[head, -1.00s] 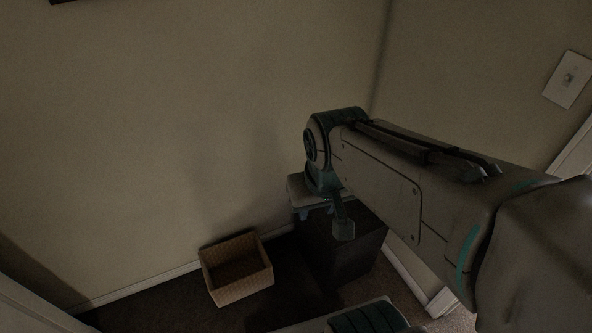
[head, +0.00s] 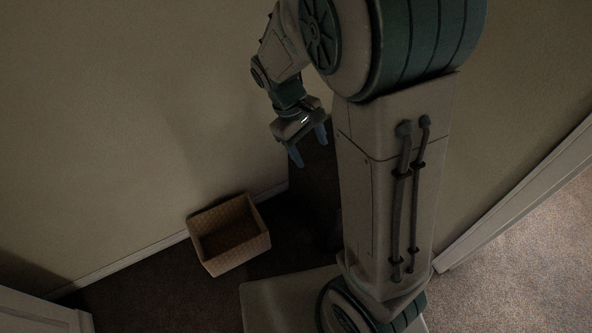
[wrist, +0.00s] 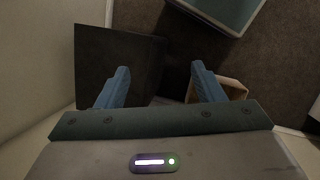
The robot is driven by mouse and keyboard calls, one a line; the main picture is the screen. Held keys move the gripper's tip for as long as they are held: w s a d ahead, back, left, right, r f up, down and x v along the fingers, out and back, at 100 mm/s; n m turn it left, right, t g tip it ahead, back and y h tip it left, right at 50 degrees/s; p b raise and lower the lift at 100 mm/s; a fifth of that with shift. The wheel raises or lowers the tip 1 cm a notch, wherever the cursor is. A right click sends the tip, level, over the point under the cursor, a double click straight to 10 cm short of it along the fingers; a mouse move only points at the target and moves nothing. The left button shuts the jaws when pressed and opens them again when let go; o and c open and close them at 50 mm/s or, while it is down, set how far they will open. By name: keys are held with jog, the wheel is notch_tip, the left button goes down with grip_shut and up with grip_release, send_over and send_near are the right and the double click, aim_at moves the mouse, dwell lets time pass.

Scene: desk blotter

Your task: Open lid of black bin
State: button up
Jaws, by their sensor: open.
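The black bin (head: 312,185) stands in the corner by the wall in the head view, dark and partly hidden behind my arm. In the wrist view the bin (wrist: 112,52) shows from above as a dark square; its top looks flat and covered, and the lid's edge is hard to make out. My gripper (head: 309,149) points down above the bin with its blue fingers apart and nothing between them. In the wrist view my gripper (wrist: 160,68) has its left finger over the dark top and its right finger beyond the bin's right side. I cannot tell whether either finger touches it.
A tan woven basket (head: 229,235) stands on the carpet left of the bin; in the wrist view the basket (wrist: 232,88) shows beside the right finger. The wall (head: 150,120) is close behind. Open carpet (head: 150,290) lies at the front left.

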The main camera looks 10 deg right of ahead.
jog(key=w+a+f+n+t+h+b, duration=0.3)
jog(key=w+a+f+n+h+b, duration=0.15)
jog(key=f, duration=0.75)
jog(key=w+a+f+n+t+h+b, duration=0.2)
jog(key=w+a+f+n+h+b, duration=0.25)
jog(key=f, duration=0.75)
jog(key=w+a+f+n+t+h+b, duration=0.3)
jog(key=f+n+h+b, duration=0.3)
jog(key=f, duration=0.5)
jog(key=w+d+y+b, duration=0.1)
jog(key=w+d+b, duration=0.3)
jog(key=d, duration=0.9)
jog(key=shift+w+d+f, duration=0.15)
jog(key=shift+w+d, duration=0.05)
jog(key=shift+w, duration=0.05)
